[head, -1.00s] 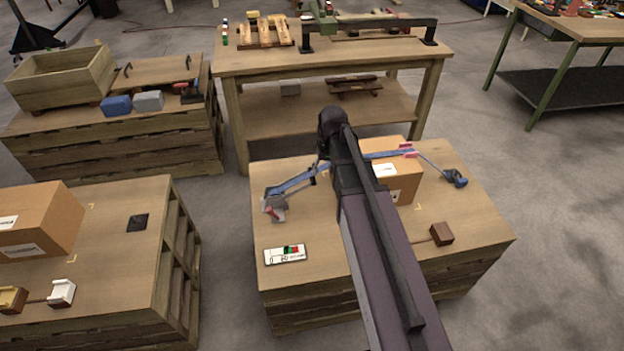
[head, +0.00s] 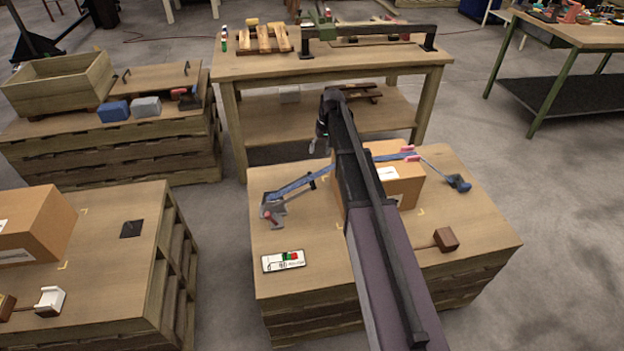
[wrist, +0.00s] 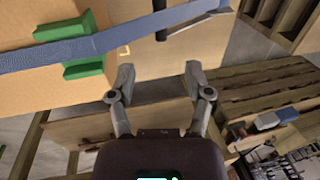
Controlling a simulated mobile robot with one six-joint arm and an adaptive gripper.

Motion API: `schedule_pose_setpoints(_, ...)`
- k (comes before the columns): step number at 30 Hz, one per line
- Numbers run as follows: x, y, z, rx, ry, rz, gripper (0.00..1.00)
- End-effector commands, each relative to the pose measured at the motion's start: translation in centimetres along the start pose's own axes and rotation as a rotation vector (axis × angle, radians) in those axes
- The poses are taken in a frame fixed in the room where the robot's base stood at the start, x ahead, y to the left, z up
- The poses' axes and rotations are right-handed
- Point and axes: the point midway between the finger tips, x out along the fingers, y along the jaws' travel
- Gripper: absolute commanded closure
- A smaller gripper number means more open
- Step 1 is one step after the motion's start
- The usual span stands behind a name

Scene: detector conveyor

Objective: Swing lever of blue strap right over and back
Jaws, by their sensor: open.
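The blue strap (head: 292,186) runs from the left of the near table up over a cardboard box (head: 400,187) and down its right side. At its left end is a grey metal fitting with a red-tipped part (head: 272,216); at its right end is a blue-grey fitting (head: 458,183). Which part is the lever is hard to tell. My gripper (head: 321,140) is above the strap's left run, partly hidden by my arm. In the wrist view my gripper (wrist: 158,75) is open and empty, apart from the blue strap (wrist: 110,38) and green edge pieces (wrist: 85,58).
A workbench (head: 225,65) stands behind. Another low table (head: 110,270) with a box (head: 35,225) is at the left. The wrist view shows a dark rod (wrist: 162,18).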

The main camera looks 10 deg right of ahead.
Motion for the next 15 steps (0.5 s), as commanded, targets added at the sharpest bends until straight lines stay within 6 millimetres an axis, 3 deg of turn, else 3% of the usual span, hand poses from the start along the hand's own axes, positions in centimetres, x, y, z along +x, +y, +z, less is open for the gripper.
schedule_pose_setpoints(15,2.9,0.0,0.0,-0.001,0.000,0.000,0.35)
